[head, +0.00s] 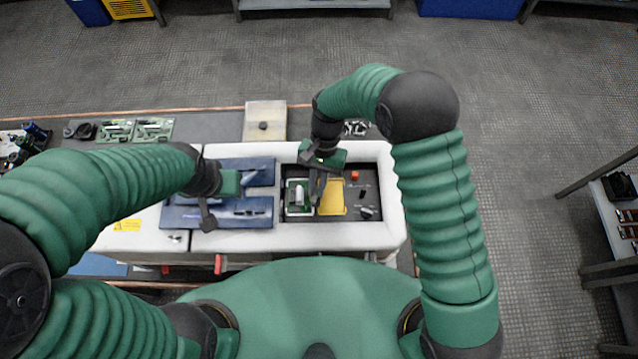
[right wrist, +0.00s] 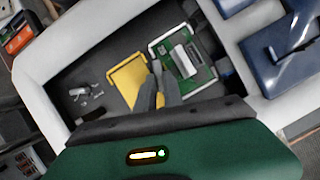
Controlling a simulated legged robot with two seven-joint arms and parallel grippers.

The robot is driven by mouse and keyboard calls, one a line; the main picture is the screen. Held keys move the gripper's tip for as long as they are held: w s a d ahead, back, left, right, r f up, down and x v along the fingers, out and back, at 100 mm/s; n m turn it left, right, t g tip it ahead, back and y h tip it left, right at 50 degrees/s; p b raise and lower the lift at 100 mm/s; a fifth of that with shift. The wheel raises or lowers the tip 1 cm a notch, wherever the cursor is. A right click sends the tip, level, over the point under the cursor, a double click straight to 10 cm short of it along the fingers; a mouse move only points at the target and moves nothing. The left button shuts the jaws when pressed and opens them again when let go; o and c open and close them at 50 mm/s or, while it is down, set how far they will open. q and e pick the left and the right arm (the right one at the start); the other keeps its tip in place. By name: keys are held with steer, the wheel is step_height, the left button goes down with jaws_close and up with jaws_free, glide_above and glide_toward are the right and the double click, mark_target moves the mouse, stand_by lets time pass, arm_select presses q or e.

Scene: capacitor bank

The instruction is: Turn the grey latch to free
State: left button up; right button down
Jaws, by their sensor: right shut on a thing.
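A small light-grey lever part (head: 368,211), possibly the grey latch, sits at the right of the dark bay; a similar pale part shows in the right wrist view (right wrist: 80,92). My right gripper (head: 318,192) is in the bay, apart from that part. In the right wrist view its fingers (right wrist: 157,82) are between a yellow plate (right wrist: 127,78) and a green board (right wrist: 192,62), shut on a yellow piece (right wrist: 160,100). I cannot tell whether this joins the plate. My left gripper (head: 208,221) is over the blue panel; its jaw gap is unclear.
The dark bay (head: 345,214) has a raised white rim (head: 392,195) around it. A red-orange button (head: 354,175) is near its back. Blue panels (head: 245,212) lie left of the bay. Green boards (head: 155,128) and a beige plate (head: 264,112) lie behind the unit.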

arm_select(q)
steer(key=shift+f, duration=0.1)
arm_select(e)
steer(key=shift+a+n+h, duration=0.15)
steer(key=shift+n+h, duration=0.1)
steer(key=shift+n, duration=0.55)
steer(key=shift+a+n+h, duration=0.15)
steer(key=shift+n+h, duration=0.1)
steer(key=shift+n, duration=0.55)
steer(key=shift+s, duration=0.1)
steer(key=c, duration=1.6)
jaws_free()
arm_select(q)
steer(key=shift+s+a, duration=0.15)
steer(key=shift+s, duration=0.1)
arm_select(e)
steer(key=shift+o, duration=0.7)
steer(key=shift+s, duration=0.1)
